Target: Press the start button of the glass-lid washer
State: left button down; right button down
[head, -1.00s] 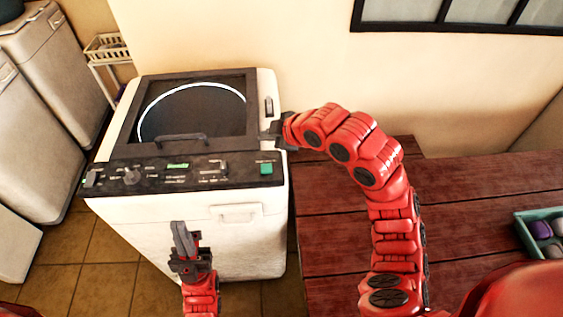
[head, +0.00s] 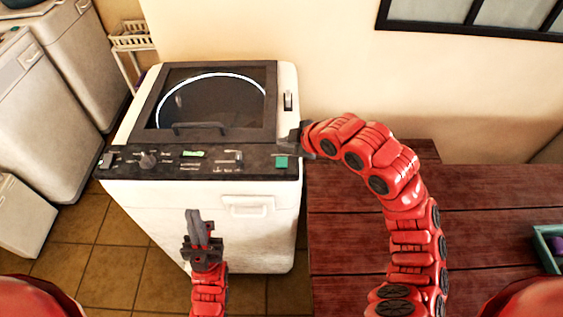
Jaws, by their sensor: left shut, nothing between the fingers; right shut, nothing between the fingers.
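The glass-lid washer (head: 215,225) is a white box with a black top and its dark glass lid (head: 215,102) closed. Its black control panel (head: 220,163) runs along the front edge, with a knob at left. My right gripper (head: 284,146) is shut and empty. Its tip is just above the green button in the picture; I cannot tell whether it touches the washer. My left gripper (head: 193,213) is shut and empty, in front of the washer's white front face.
A dark red wooden table (head: 340,230) stands right of the washer under my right arm. A teal crate (head: 546,246) sits at its right edge. White appliances (head: 50,115) and a small basket rack (head: 132,36) are at left. Tiled floor (head: 110,255) is clear at front left.

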aim_at(285, 163)
jog(key=shift+f+b, duration=1.2)
jog(key=shift+f, duration=1.2)
jog(key=shift+r, duration=0.1)
jog(key=shift+f+b, duration=0.45)
jog(key=shift+b, duration=0.05)
jog(key=shift+f+b, duration=0.45)
jog(key=shift+f, duration=0.05)
dwell(0.4)
jog(key=shift+r, duration=0.15)
dwell(0.6)
jog(key=shift+r+p, duration=0.3)
jog(key=shift+r, duration=0.5)
